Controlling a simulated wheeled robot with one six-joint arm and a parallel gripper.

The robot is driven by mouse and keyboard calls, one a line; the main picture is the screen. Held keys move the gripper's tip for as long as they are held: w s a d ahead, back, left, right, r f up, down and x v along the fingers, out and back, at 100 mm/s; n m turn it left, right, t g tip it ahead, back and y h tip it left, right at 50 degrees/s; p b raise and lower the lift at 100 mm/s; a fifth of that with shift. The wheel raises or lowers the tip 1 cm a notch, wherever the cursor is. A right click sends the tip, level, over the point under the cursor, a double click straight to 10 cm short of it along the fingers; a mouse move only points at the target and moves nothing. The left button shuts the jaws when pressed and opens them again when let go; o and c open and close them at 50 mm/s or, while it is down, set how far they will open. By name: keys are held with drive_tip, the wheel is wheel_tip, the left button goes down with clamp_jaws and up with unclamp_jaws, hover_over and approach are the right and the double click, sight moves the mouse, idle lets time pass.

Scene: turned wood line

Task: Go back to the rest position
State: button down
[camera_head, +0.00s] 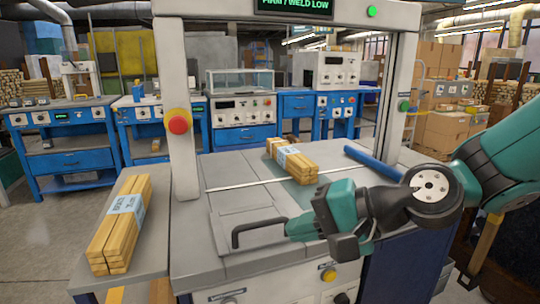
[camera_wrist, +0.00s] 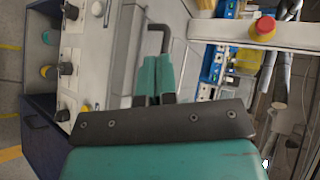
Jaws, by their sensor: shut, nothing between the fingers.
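My gripper (camera_head: 294,229) is over the front of the grey machine table (camera_head: 235,205). Its teal fingers are shut with nothing between them, and they also show in the wrist view (camera_wrist: 155,75). The fingertips are close to the black bar handle (camera_head: 262,228) on the table top; the handle also shows in the wrist view (camera_wrist: 161,38). I cannot tell whether they touch. A strapped bundle of wood sticks (camera_head: 292,160) lies on the table behind my gripper.
Another labelled wood bundle (camera_head: 120,224) lies on the side shelf at left. The white machine frame (camera_head: 176,80) carries a red button (camera_head: 178,122) and rises beside the table. A blue bar (camera_head: 373,161) lies at the back right. Blue workbenches (camera_head: 70,160) stand behind.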

drive_tip(key=s+d+f+n+g+h, duration=0.1)
drive_tip(key=s+d+n+g+h, duration=0.1)
drive_tip(key=s+d+n+h, duration=0.35)
drive_tip(key=s+d+n+g+h, duration=0.2)
drive_tip(key=s+d+n, duration=0.3)
drive_tip(key=s, duration=0.4)
wheel_tip(320, 180, up, 18)
drive_tip(key=n+p, duration=0.1)
drive_tip(key=p, duration=1.7)
drive_tip(key=shift+a, duration=0.4)
drive_tip(key=shift+a+n, duration=0.1)
drive_tip(key=shift+n, duration=0.25)
